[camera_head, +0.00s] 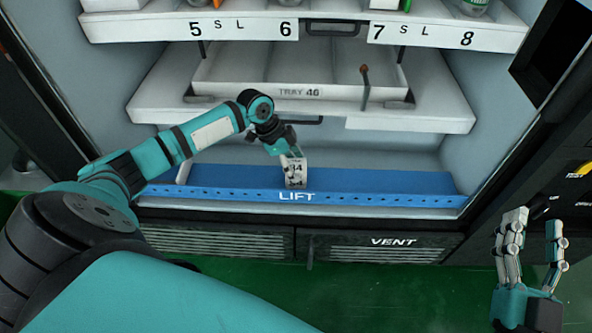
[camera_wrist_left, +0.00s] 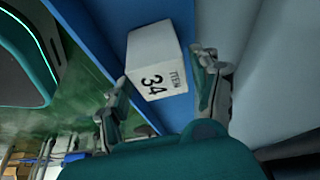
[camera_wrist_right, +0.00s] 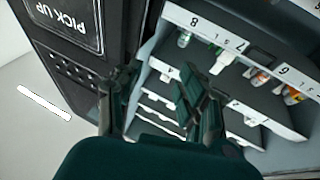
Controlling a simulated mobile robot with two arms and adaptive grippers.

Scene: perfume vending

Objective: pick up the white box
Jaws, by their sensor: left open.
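The white box (camera_head: 296,173) stands on the blue lift platform (camera_head: 380,194) inside the machine, near the front LIFT edge. Its face carries the number 34. In the left wrist view the white box (camera_wrist_left: 157,62) lies just ahead of and between the two spread fingers of my left gripper (camera_wrist_left: 160,95). The fingers are apart, and I cannot tell if either touches the box. In the head view my left gripper (camera_head: 289,152) reaches down right above the box and partly covers its top. My right gripper (camera_head: 532,250) is open and empty at the lower right, outside the machine.
Above the lift is a shelf with a tray (camera_head: 290,91) marked TRAY 46. Higher up is a numbered shelf (camera_head: 330,30). The cabinet's side walls bound the lift bay. The blue platform is clear to the right of the box. A VENT panel (camera_head: 385,247) lies below.

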